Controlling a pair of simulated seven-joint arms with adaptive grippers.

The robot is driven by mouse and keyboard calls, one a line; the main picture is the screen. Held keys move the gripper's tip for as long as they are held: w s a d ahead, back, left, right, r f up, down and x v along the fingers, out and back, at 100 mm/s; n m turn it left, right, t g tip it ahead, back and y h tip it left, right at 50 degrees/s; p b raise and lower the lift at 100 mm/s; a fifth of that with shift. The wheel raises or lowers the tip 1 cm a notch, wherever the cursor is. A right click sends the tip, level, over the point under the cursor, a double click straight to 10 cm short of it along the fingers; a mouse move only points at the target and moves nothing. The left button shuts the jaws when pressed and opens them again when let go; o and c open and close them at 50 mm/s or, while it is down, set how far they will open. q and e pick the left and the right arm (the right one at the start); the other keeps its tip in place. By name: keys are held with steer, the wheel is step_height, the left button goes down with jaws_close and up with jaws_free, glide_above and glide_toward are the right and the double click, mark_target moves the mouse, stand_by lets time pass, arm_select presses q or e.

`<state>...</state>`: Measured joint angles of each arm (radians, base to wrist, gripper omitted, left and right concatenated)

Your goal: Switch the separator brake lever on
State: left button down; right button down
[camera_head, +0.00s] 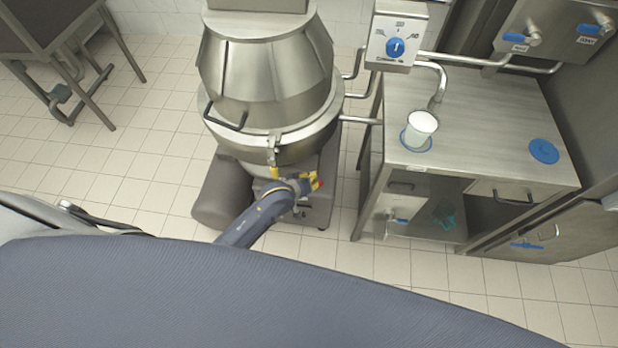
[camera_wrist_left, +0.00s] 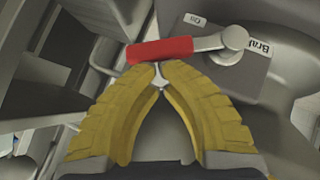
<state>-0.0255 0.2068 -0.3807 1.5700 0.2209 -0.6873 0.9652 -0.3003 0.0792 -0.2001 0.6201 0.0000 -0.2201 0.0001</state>
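The brake lever has a red handle (camera_wrist_left: 160,50) and a silver arm that runs right to a round pivot (camera_wrist_left: 235,38). The handle points left in the left wrist view, a little below a small "On" label (camera_wrist_left: 195,20). A partly cut-off label starting "Brak" (camera_wrist_left: 268,48) is right of the pivot. My left gripper (camera_wrist_left: 162,72) has yellow fingers drawn together at the tips, just below the handle; the handle is not between them. Whether they touch is unclear. In the head view my left gripper (camera_head: 303,187) is low beside the steel separator (camera_head: 265,80). My right gripper is not in view.
Right of the separator stands a steel table (camera_head: 480,150) with a white cup (camera_head: 420,128) under a spout and a blue disc (camera_head: 544,151). A control box with a blue knob (camera_head: 396,47) is behind it. Pipes link separator and table.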

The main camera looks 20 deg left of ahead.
arm_select(q)
steer(key=shift+d+f, duration=0.15)
steer(key=shift+d+f+m+g+y, duration=0.3)
steer(key=shift+d+f+m+y, duration=0.2)
steer(key=shift+d+f+y, duration=0.4)
step_height(320, 180, down, 6)
steer(key=d, duration=0.1)
steer(key=shift+w+d+f, duration=0.2)
steer(key=shift+d, duration=0.05)
steer(key=shift+s+f, duration=0.15)
steer(key=shift+f, duration=0.1)
stand_by(0.3)
steer(key=shift+s, duration=0.1)
steer(key=d+v, duration=0.1)
steer(key=v, duration=1)
steer(key=shift+a+r, duration=0.5)
steer(key=shift+r, duration=0.05)
steer(key=shift+s, duration=0.1)
